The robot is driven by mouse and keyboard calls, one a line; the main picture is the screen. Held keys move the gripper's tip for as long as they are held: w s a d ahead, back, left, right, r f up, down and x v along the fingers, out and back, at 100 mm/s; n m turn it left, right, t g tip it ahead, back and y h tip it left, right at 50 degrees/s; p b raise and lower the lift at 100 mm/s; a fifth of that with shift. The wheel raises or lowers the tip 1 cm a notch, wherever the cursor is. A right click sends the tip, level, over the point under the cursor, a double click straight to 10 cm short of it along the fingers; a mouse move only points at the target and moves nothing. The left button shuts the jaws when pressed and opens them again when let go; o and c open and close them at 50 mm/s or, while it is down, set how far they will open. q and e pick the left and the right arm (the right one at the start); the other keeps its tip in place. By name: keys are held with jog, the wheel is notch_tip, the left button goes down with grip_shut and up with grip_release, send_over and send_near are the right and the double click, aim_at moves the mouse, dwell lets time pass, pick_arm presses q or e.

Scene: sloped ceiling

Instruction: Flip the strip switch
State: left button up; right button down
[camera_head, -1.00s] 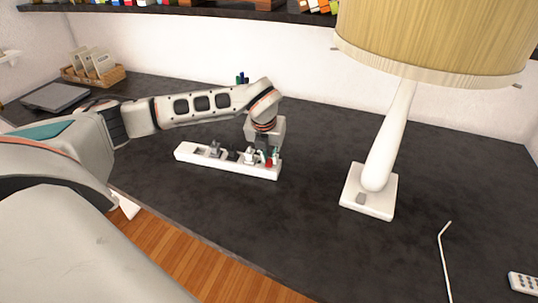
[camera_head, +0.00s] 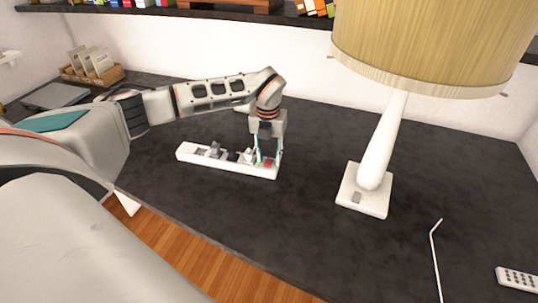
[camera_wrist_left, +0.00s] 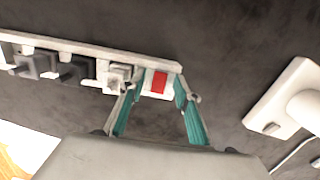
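The white power strip (camera_head: 225,164) lies on the dark countertop, with several plugs in its left and middle sockets. Its red switch (camera_wrist_left: 159,82) sits near the right end, and also shows in the head view (camera_head: 267,163). My left gripper (camera_head: 267,157) points down over that end. In the left wrist view its teal fingers (camera_wrist_left: 162,95) are apart, one on each side of the red switch, with nothing between them but the switch end of the strip. Whether the fingertips touch the strip I cannot tell. My right gripper is not in view.
A lamp with a white base (camera_head: 363,190) and a tan shade (camera_head: 428,45) stands right of the strip. A white bent straw (camera_head: 436,258) and a remote (camera_head: 518,279) lie farther right. A basket (camera_head: 93,74) stands at the back left. The counter between strip and lamp is clear.

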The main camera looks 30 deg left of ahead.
aim_at(268, 162)
pick_arm(q)
notch_tip(268, 162, up, 12)
jog(key=shift+s+d, duration=0.15)
jog(key=shift+s, duration=0.2)
dwell(0.4)
dwell(0.5)
